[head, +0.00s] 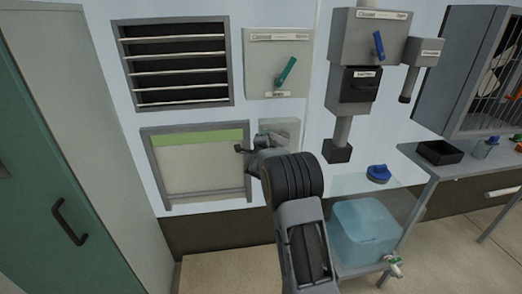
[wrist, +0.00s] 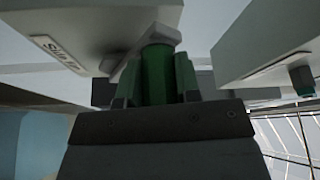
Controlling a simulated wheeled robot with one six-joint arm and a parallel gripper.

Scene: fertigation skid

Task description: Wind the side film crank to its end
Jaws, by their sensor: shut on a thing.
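The side film crank's pale box (head: 283,127) is on the wall below the green lever, partly hidden by my arm. My gripper (head: 249,147) is in front of it. In the wrist view the green crank handle (wrist: 156,72) stands between the green-sided fingers of my gripper (wrist: 157,88), which are shut on it. A grey crank arm (wrist: 140,50) meets the handle's far end. The box's label (wrist: 58,52) reads only in part. The framed side opening (head: 194,180), left of the crank, shows a green band (head: 196,138) along its top and a pale area below.
A louvred vent (head: 177,63) and a panel with a green lever (head: 287,71) are above. A grey unit with a blue lever (head: 379,45) is right of them. A translucent blue tank (head: 362,230) and a bench (head: 463,158) stand right of my arm. A green door (head: 55,185) is left.

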